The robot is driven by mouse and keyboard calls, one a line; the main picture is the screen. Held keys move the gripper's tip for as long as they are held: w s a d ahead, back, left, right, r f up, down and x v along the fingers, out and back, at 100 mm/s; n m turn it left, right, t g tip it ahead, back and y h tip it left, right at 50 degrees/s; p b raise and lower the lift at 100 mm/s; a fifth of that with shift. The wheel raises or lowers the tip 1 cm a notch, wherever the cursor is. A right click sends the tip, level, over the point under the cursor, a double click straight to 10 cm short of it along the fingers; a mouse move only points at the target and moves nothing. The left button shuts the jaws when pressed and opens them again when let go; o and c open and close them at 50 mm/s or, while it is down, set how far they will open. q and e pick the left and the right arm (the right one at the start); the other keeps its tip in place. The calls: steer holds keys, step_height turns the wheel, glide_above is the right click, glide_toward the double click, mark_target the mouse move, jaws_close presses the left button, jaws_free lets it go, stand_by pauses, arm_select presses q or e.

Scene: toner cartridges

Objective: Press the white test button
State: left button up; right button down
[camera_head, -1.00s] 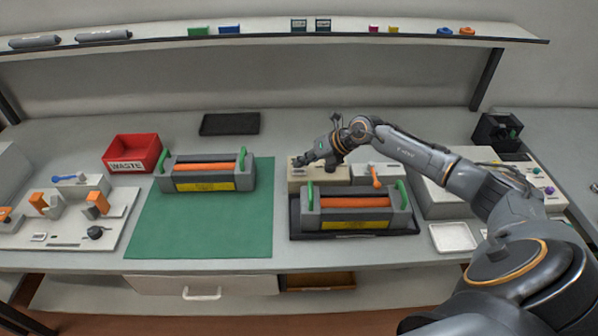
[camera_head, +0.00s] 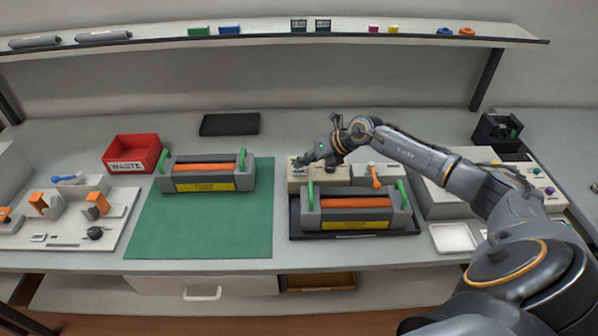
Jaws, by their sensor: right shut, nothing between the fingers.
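My right gripper (camera_head: 302,162) is shut and empty, its tip pointing left and down over the left part of a beige box (camera_head: 330,176) behind the right cartridge. The tip looks to be at or just above the box's top; I cannot tell whether it touches. The white test button is not distinguishable; the gripper may hide it. A grey toner cartridge (camera_head: 357,217) with an orange roller and green end handles sits in a dark tray (camera_head: 296,232) in front of the box. My left gripper is not in view.
An orange lever (camera_head: 375,177) stands on a pale box right of my gripper. A second cartridge (camera_head: 207,174) lies on the green mat (camera_head: 200,228). A red waste bin (camera_head: 133,153) and black pad (camera_head: 230,124) are further left. A white tray (camera_head: 452,237) lies right.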

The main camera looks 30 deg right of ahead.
mark_target(302, 172)
steer(key=shift+f, duration=0.4)
steer(key=shift+f+b, duration=0.4)
steer(key=shift+f, duration=0.05)
stand_by(0.4)
stand_by(0.3)
steer(key=shift+r+p, duration=0.75)
steer(key=shift+r, duration=0.1)
step_height(302, 172, up, 5)
steer(key=p, duration=0.4)
steer(key=shift+r, duration=0.1)
stand_by(0.5)
